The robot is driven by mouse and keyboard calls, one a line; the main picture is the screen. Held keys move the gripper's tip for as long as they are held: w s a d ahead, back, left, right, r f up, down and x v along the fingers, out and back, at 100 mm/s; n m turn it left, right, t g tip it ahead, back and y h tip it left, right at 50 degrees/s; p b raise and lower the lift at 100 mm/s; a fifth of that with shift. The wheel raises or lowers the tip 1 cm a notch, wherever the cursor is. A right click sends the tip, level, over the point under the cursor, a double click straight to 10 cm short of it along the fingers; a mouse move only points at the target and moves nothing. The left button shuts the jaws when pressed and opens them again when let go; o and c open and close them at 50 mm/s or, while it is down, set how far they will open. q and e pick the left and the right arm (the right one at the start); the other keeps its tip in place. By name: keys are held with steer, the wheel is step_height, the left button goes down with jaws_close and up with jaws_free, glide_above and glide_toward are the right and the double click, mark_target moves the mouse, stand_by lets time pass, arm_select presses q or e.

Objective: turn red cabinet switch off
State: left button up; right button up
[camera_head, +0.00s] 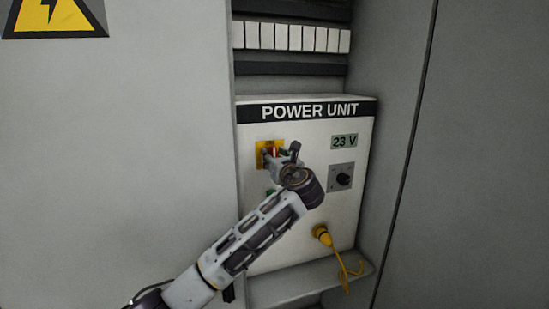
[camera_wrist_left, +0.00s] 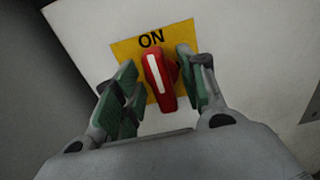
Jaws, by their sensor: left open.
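The red switch (camera_wrist_left: 158,80) sits on a yellow plate (camera_wrist_left: 127,48) marked ON in the left wrist view. Its handle has a white stripe and stands nearly upright, with a slight tilt. In the head view the red switch (camera_head: 273,148) is partly hidden behind my left gripper, on the yellow plate (camera_head: 261,147) of the power unit. My left gripper (camera_wrist_left: 158,82) is open, with one green-padded finger on each side of the red handle. I cannot tell whether either finger touches it. My right gripper is not in view.
The white power unit (camera_head: 350,215) carries a 23 V display (camera_head: 344,141), a black knob (camera_head: 343,179) and a yellow plug with cable (camera_head: 322,234). A row of white breakers (camera_head: 295,38) is above. Grey cabinet walls (camera_head: 120,150) stand on both sides.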

arm_select(q)
steer(key=c, duration=0.9)
jaws_close()
